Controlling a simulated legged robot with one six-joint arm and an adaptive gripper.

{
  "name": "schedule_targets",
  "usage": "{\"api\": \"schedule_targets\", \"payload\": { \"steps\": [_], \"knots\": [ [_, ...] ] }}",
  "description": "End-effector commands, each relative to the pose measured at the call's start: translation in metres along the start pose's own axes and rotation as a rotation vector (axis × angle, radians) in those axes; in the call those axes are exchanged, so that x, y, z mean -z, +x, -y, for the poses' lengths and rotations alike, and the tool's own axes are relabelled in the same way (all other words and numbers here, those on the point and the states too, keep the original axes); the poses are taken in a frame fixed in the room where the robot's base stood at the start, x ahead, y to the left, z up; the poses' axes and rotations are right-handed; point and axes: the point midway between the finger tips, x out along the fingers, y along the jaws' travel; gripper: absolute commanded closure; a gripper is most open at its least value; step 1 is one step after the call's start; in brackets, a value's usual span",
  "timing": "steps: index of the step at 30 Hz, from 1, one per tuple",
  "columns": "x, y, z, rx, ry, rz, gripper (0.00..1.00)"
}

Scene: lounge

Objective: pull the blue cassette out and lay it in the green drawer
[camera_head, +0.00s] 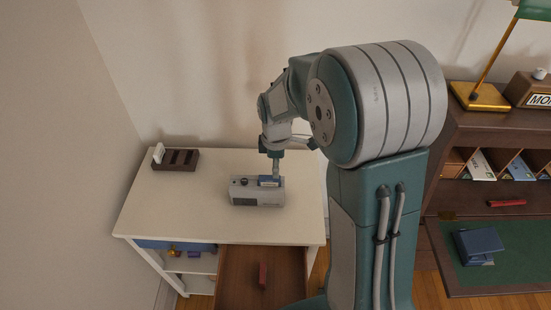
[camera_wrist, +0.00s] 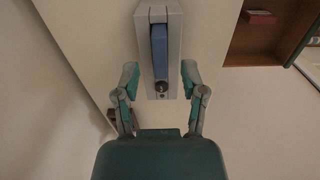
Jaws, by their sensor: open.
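A grey cassette player (camera_head: 257,198) stands on the white cabinet top, with the blue cassette (camera_head: 269,181) standing up from its upper side. In the wrist view the blue cassette (camera_wrist: 159,48) sits in a slot of the player (camera_wrist: 144,45). My gripper (camera_head: 276,172) is open above the cassette. In the wrist view its fingers (camera_wrist: 159,76) are apart on either side of the player's near end and hold nothing. An open drawer (camera_head: 240,262) with a brown inside juts from the cabinet; a green edge shows on it in the wrist view (camera_wrist: 301,50).
A red block (camera_head: 262,275) lies in the open drawer. A dark rack (camera_head: 178,160) with a white card-like piece stands at the cabinet's back left. A blue drawer front (camera_head: 158,244) is at the left. A wooden desk (camera_head: 480,130) stands right of my arm.

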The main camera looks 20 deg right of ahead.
Motion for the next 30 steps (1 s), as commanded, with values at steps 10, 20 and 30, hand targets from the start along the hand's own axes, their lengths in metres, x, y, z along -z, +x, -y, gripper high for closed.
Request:
{"api": "schedule_targets", "payload": {
  "steps": [10,20,30],
  "knots": [
    [0.000,0.036,0.001,0.002,0.001,0.001,0.46],
    [0.000,0.059,0.001,0.001,0.001,-0.001,0.46],
    [0.000,0.061,0.000,0.000,0.001,-0.001,0.50]
  ]
}}
